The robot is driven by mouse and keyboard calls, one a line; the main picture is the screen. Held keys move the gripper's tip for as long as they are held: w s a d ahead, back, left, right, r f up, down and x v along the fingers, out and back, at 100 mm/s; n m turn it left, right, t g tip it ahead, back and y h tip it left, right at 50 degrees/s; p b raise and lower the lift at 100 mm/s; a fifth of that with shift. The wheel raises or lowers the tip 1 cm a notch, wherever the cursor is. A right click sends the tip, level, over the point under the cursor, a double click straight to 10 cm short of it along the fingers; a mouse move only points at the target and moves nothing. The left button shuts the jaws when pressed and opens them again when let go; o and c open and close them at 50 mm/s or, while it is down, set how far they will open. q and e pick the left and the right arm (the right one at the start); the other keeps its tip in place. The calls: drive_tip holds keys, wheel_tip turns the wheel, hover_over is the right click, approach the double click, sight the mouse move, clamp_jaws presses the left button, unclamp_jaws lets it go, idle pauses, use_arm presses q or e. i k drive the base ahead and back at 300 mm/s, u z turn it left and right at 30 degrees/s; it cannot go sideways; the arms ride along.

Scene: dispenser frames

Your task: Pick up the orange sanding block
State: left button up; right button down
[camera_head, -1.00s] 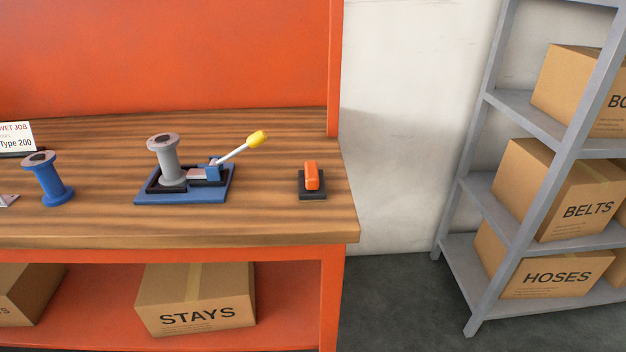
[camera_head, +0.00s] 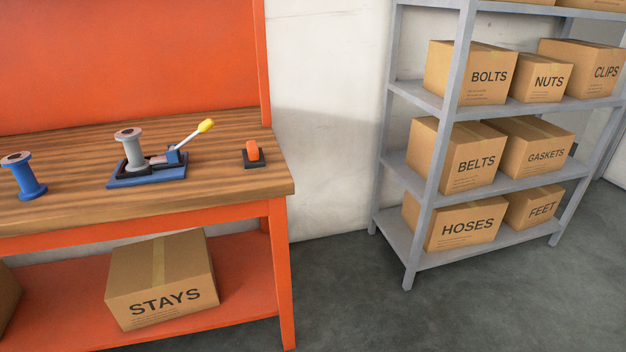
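The orange sanding block (camera_head: 253,150) sits upright on a small dark pad (camera_head: 254,164) near the right end of the wooden workbench top (camera_head: 215,190). Nothing touches it from above and its near side is in plain sight. Neither my left nor my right gripper shows in the head view.
Left of the block, a blue-based fixture (camera_head: 130,181) holds a grey spool (camera_head: 131,150) and a yellow-tipped lever (camera_head: 205,126). A blue spool (camera_head: 24,178) stands farther left. A grey shelf rack (camera_head: 423,260) with labelled boxes stands right, past open floor (camera_head: 340,290).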

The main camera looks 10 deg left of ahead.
sight(253, 158)
drive_tip(key=z, duration=2.2)
drive_tip(key=i, duration=0.3)
drive_tip(key=u, duration=0.95)
drive_tip(key=i, duration=1.15)
drive_tip(key=u, duration=1.3)
drive_tip(key=i, duration=0.75)
drive_tip(key=u, duration=0.85)
